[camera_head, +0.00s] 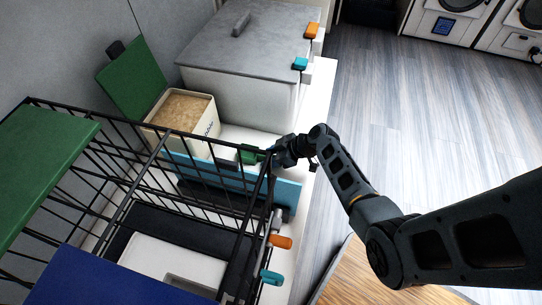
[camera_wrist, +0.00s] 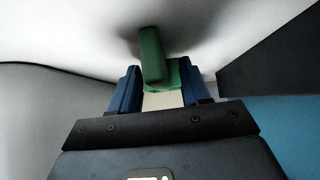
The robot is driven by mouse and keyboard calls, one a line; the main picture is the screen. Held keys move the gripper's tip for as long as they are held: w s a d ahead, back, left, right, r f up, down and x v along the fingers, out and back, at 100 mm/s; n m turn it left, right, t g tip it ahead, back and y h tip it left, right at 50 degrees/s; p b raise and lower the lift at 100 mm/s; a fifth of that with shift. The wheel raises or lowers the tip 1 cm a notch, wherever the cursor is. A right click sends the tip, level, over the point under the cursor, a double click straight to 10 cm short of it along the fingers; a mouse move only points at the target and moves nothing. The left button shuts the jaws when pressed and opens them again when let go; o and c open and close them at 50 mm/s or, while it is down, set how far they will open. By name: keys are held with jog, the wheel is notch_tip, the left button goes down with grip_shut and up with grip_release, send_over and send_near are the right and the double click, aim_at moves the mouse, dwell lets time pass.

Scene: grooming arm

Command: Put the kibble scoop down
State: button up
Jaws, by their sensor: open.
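The green kibble scoop (camera_head: 250,154) is on the white surface (camera_head: 318,110), between the cream kibble bin and my gripper (camera_head: 279,153). In the wrist view the scoop (camera_wrist: 152,55) stands close to the white surface, just ahead of and between the blue fingertips of my gripper (camera_wrist: 161,82). The fingers are apart and my gripper is open. A clear gap to either finger is hard to make out. The arm and the blue panel hide part of the scoop in the head view.
The cream bin (camera_head: 208,120) holds brown kibble, with its green lid (camera_head: 135,78) raised. A large white chest with a grey lid (camera_head: 245,35) stands behind. A black wire cage (camera_head: 135,140) and a light blue panel (camera_head: 285,193) are close by. Wooden floor at right is clear.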

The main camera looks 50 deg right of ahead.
jog(key=p+v, duration=0.2)
jog(key=v, duration=1)
